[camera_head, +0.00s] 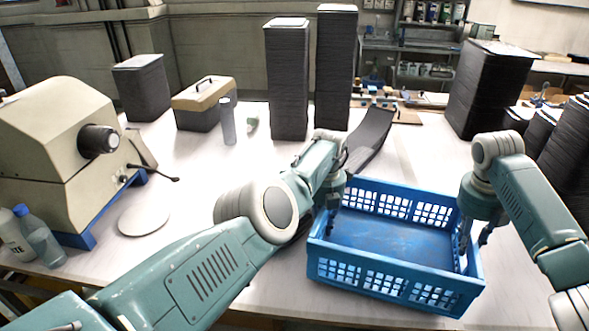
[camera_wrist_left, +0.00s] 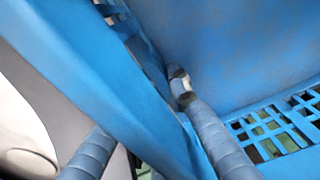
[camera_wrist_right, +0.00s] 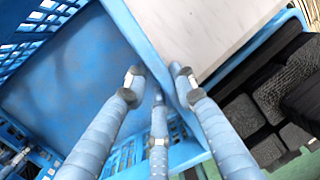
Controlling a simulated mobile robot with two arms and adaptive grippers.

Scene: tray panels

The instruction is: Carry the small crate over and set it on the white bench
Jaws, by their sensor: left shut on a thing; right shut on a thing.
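The small crate (camera_head: 395,238) is blue plastic with lattice sides and is empty. It is at the near side of the white bench (camera_head: 190,195), close to the front edge. I cannot tell whether its bottom touches the bench. My left gripper (camera_head: 332,222) is shut on the crate's left wall, and the wall passes between its fingers in the left wrist view (camera_wrist_left: 145,115). My right gripper (camera_head: 469,238) is shut on the right wall, also seen in the right wrist view (camera_wrist_right: 158,88). The crate looks about level.
A beige machine (camera_head: 60,150) stands at the left, with bottles (camera_head: 38,238) by it. A toolbox (camera_head: 203,103), dark stacks (camera_head: 288,85) and a curved dark panel (camera_head: 370,138) are behind the crate. More stacks (camera_head: 490,90) stand at the right. The bench's middle left is clear.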

